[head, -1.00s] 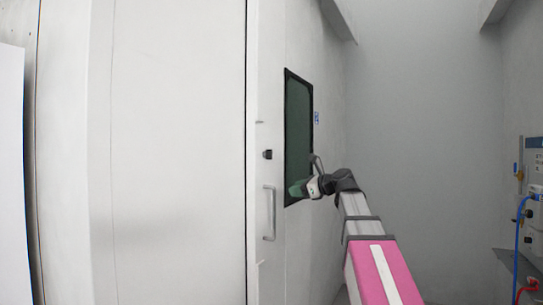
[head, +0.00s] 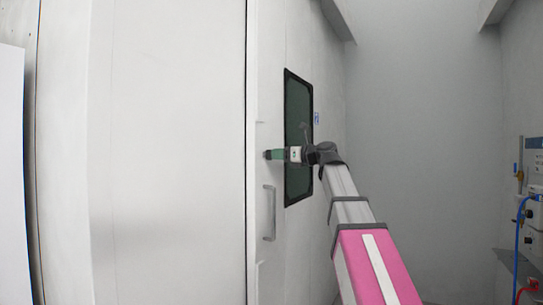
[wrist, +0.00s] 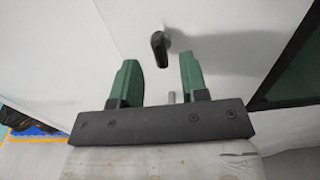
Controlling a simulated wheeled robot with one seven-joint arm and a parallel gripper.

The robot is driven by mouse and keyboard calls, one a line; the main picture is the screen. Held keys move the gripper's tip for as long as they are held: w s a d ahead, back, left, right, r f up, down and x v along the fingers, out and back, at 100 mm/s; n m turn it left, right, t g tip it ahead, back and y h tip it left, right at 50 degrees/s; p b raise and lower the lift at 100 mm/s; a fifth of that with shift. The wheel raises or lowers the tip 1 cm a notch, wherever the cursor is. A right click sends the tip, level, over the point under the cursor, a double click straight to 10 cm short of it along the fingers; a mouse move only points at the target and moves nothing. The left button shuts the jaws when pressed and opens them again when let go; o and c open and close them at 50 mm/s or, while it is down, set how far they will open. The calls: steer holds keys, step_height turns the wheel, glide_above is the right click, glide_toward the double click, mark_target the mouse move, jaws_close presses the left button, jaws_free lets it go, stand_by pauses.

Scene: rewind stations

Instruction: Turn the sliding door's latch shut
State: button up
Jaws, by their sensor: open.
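The latch is a small black knob (wrist: 158,45) on the white sliding door (head: 268,80), above a grey bar handle (head: 269,212). I cannot tell whether a finger touches the latch.
A dark window (head: 298,105) is set in the door, behind my wrist. A wall panel with blue and red hoses (head: 519,235) stands at the far right. A wide white panel (head: 170,150) fills the left and looks clear.

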mark_target(268, 155)
steer(key=shift+x, duration=1.85)
steer(key=shift+c, duration=0.3)
steer(key=c, duration=0.6)
